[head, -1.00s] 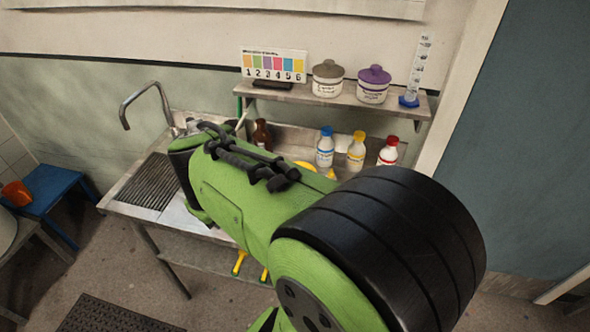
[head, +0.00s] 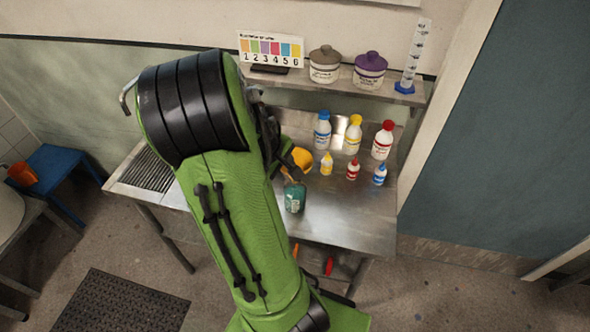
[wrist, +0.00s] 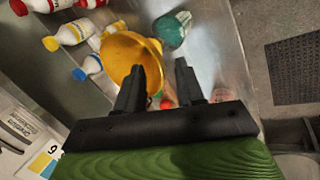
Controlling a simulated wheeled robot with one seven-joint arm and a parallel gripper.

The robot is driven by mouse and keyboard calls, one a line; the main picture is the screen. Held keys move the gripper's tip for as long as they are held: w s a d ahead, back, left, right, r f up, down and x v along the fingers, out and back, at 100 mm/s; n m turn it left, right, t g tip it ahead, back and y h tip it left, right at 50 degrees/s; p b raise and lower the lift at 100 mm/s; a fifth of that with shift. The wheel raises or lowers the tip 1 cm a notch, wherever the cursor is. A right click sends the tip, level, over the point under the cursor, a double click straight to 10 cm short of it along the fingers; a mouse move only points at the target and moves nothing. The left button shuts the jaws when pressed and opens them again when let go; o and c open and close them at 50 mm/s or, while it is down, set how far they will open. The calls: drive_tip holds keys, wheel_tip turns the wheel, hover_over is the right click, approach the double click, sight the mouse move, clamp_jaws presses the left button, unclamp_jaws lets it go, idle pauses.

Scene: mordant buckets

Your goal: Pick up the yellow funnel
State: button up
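The yellow funnel (head: 302,157) is on the steel table in the head view, partly hidden behind my green arm. In the wrist view the funnel (wrist: 125,50) shows its wide round mouth, overlapped by the left finger. My gripper (wrist: 161,75) is open, with a clear gap between its two black fingers. The funnel lies mostly left of that gap; I cannot tell whether the left finger touches it. In the head view my arm hides most of the gripper.
A teal jar (head: 294,197) stands close to the funnel. Small dropper bottles (head: 352,169) and larger capped bottles (head: 355,134) stand to the right and behind. A shelf (head: 340,86) with two lidded pots is above. The table's front right is clear.

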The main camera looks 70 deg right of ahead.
drive_tip(key=x, duration=0.5)
drive_tip(key=shift+d+r, duration=0.1)
drive_tip(key=shift+d, duration=0.1)
drive_tip(key=shift+a+r, duration=0.1)
drive_tip(key=shift+c, duration=1.2)
clamp_jaws()
